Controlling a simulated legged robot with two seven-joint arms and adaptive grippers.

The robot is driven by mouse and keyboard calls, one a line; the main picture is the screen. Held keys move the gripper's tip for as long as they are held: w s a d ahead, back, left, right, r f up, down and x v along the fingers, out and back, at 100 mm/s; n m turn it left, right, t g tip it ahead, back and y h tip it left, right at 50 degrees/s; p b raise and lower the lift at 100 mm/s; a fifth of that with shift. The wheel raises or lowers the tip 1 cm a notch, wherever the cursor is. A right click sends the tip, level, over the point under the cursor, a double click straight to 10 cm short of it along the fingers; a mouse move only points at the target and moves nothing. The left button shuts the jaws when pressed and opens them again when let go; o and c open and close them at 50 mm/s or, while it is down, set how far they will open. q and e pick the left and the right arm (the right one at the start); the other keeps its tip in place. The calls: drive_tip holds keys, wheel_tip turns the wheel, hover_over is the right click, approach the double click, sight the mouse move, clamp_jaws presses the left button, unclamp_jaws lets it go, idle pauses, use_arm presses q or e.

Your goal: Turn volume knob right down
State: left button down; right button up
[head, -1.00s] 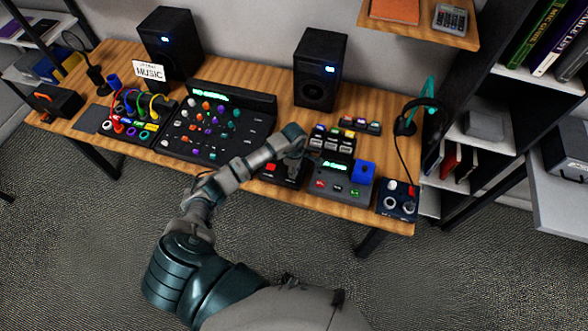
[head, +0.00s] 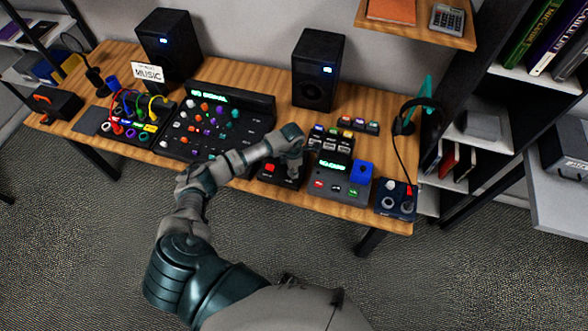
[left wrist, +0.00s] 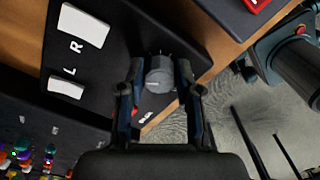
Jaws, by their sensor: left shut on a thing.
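A grey round knob (left wrist: 161,73) stands on a black panel (left wrist: 112,75) in the left wrist view. My left gripper (left wrist: 160,88) has one finger on each side of the knob and is shut on it. White L and R pads (left wrist: 85,26) lie left of the knob. In the head view my left gripper (head: 293,172) reaches down onto a small black box with a red button (head: 270,168), and the knob is hidden beneath it. My right gripper is not in view.
A large mixer (head: 212,125) stands left of the gripper and a grey box with a green display (head: 335,180) close on its right. Two black speakers (head: 317,68) stand behind. A small dark blue box (head: 396,200) sits at the table's right end.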

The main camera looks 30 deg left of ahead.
use_arm(q)
drive_tip(key=n, duration=0.3)
drive_tip(key=shift+s+a+f, duration=0.15)
drive_tip(key=shift+s+a, duration=0.05)
drive_tip(key=shift+a, duration=0.2)
drive_tip(key=shift+n+p, duration=0.35)
drive_tip(key=shift+n, duration=0.15)
drive_tip(key=n+p, duration=0.1)
drive_tip(key=n, duration=0.4)
drive_tip(key=shift+s+d+f+n+p, duration=0.1)
drive_tip(key=shift+n+p, duration=0.2)
drive_tip(key=shift+n, duration=0.9)
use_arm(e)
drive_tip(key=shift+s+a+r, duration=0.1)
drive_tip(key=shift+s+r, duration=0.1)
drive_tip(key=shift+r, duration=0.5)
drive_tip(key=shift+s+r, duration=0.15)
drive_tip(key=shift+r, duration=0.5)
use_arm(q)
drive_tip(key=shift+d+f+p, duration=0.1)
drive_tip(key=shift+p, duration=0.2)
drive_tip(key=c, duration=0.8)
unclamp_jaws()
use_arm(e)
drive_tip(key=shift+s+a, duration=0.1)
